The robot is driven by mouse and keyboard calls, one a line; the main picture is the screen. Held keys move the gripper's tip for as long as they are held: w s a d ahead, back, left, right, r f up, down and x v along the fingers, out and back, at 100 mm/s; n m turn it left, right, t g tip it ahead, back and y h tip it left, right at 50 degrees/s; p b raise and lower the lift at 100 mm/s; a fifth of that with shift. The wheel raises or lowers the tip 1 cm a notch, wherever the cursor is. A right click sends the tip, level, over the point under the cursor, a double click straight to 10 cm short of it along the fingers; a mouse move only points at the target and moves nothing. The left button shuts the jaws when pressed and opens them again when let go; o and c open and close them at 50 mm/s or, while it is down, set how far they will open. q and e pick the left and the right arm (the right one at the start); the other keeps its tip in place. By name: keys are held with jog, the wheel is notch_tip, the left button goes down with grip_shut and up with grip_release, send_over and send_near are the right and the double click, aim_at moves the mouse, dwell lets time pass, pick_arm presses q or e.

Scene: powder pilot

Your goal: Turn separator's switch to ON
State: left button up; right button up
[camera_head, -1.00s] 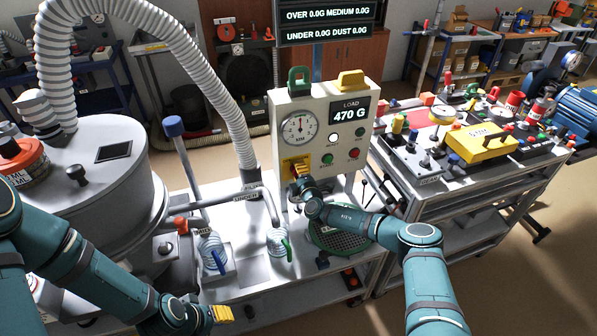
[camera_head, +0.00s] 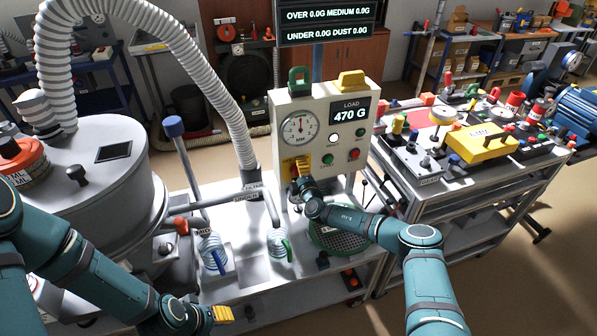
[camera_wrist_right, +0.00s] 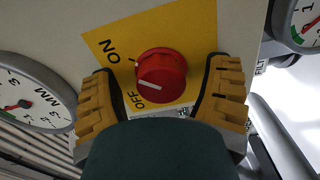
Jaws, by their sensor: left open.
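The separator's switch is a red round knob (camera_wrist_right: 161,76) on a yellow plate (camera_wrist_right: 196,30) lettered ON and OFF, seen in the right wrist view. Its white line points left, nearer the OFF lettering than the ON lettering. My right gripper (camera_wrist_right: 162,95) is open, with one yellow finger on each side of the knob and visible gaps between. In the head view the right gripper (camera_head: 301,170) is at the lower left of the cream control panel (camera_head: 286,112) and hides most of the knob. My left gripper (camera_head: 222,314) is open and empty at the bottom, away from the panel.
The panel has a dial (camera_head: 299,128), buttons and a display (camera_head: 351,112) reading 470 G. A cluttered cart (camera_head: 440,205) stands to the right.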

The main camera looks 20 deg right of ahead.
jog(key=s, duration=1.2)
jog(key=shift+d, duration=0.2)
